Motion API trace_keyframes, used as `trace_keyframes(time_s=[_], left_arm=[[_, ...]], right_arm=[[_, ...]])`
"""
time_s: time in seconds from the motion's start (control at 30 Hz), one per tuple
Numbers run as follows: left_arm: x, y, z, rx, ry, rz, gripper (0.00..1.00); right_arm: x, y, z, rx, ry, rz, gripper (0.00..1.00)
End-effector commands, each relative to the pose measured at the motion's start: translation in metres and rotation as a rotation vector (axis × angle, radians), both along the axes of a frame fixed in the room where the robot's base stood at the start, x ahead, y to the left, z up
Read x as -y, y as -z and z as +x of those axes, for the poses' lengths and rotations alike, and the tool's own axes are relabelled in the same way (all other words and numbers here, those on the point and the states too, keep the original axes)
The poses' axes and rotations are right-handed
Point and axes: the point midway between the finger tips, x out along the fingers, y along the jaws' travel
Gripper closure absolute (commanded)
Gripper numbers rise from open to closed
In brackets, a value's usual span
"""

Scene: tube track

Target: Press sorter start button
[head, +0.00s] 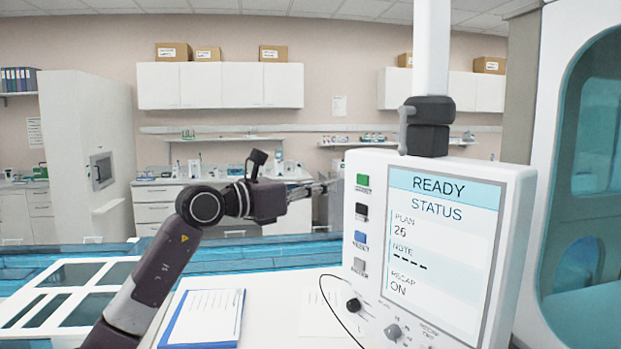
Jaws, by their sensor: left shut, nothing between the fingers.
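The sorter's control panel (497,205) is a white box on a white pole at the right. Its screen (440,250) reads READY, STATUS, PLAN 26, NOTE with dashes, and RECAP ON. A column of buttons runs down its left side: a green button (363,180) on top, then a black button (361,212), a blue button (360,238) and a grey button (359,265). Their small labels are too blurred to read surely. My left gripper (322,188) is shut and empty, just left of the panel at about the green button's height. Whether it touches the panel is unclear. My right gripper is out of view.
Two knobs (393,332) sit low on the panel, with a black cable looping at its left edge. A blue clipboard (203,318) with paper lies on the white surface below. A large white machine (545,80) with a teal window stands at far right.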

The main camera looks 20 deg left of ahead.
Motion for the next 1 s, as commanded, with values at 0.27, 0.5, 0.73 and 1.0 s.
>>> trace_keyframes(time_s=[0.27, 0.5, 0.73, 1.0], left_arm=[[0.028, -0.005, 0.047, -0.002, 0.001, -0.003, 1.00], [0.038, -0.002, 0.065, 0.000, -0.001, 0.000, 1.00], [0.040, 0.000, 0.068, 0.001, -0.001, 0.000, 1.00], [0.040, 0.000, 0.068, 0.002, -0.001, 0.001, 1.00]], right_arm=[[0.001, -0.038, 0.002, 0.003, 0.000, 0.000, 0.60], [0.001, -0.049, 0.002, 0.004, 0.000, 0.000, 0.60], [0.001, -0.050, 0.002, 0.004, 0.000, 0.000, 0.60], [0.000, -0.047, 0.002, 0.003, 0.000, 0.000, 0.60]])
